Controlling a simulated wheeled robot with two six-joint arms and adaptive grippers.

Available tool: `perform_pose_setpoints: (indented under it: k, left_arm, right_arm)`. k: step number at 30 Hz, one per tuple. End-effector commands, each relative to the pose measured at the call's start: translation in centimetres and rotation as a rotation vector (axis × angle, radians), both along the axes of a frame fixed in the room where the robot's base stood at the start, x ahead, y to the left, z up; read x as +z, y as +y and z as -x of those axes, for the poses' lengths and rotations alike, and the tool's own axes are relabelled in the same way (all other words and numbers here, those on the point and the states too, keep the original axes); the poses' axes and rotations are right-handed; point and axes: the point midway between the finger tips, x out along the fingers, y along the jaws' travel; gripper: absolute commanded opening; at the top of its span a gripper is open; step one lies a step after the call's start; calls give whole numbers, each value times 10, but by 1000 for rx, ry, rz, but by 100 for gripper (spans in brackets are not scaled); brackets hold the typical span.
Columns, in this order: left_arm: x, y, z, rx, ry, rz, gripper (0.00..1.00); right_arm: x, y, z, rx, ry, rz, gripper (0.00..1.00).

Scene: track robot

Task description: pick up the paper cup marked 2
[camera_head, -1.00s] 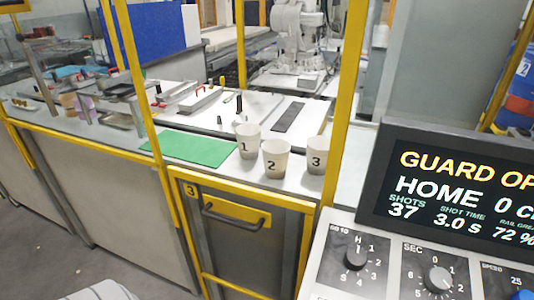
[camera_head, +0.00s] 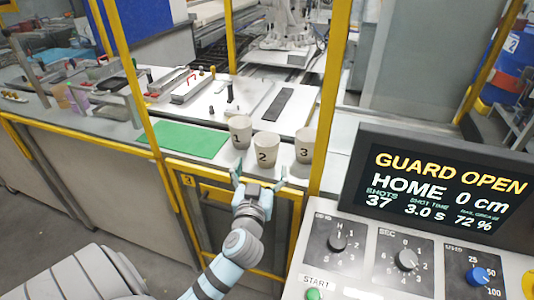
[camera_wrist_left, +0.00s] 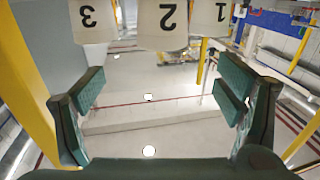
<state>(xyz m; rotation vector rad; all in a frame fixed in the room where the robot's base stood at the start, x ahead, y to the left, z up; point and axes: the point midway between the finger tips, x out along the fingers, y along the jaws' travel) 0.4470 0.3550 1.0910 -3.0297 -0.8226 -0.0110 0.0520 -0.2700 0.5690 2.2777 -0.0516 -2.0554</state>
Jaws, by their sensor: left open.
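The paper cup marked 2 (camera_head: 265,148) stands upright on the counter, between and a little in front of the cup marked 1 (camera_head: 240,130) and the cup marked 3 (camera_head: 305,144). My left gripper (camera_head: 259,176) is open and empty in front of cup 2, apart from it. In the left wrist view cup 2 (camera_wrist_left: 161,22) shows upside down at the top centre, beyond the open fingers (camera_wrist_left: 160,95). Cup 3 (camera_wrist_left: 92,18) is to its left there and cup 1 (camera_wrist_left: 211,14) to its right. My right gripper does not show.
A yellow guard post (camera_head: 325,95) stands just right of cup 3, and another (camera_head: 133,75) rises at the left. A green mat (camera_head: 187,140) lies left of the cups. A control panel (camera_head: 375,255) with a screen (camera_head: 440,190) fills the lower right.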

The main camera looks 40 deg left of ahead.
Motion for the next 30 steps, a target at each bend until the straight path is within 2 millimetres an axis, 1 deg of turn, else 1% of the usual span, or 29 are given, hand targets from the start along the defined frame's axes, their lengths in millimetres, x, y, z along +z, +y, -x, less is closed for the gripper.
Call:
perform_pose_setpoints:
  k: [1,4,6,11,15,18,23,24,26,30]
  left_arm:
    - [4,8,-12,1,0,-4,86]
    - [3,21,-34,2,2,-2,86]
    - [2,28,-46,2,4,-1,86]
    - [-1,39,-63,3,5,1,86]
    - [-4,54,-87,2,4,1,86]
    - [-5,59,-96,2,6,2,86]
    - [-7,60,-97,1,6,4,86]
    - [-7,60,-97,1,6,4,84]
    - [-7,59,-97,1,5,3,74]
    - [-7,59,-97,1,7,3,52]
  right_arm:
    - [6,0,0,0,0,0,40]
    - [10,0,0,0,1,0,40]
    - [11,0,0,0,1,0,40]
    - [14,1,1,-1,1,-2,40]
    - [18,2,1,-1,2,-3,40]
    - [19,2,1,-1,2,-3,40]
    - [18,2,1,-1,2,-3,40]
    - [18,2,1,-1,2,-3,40]
    - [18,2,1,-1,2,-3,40]
    - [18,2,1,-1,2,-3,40]
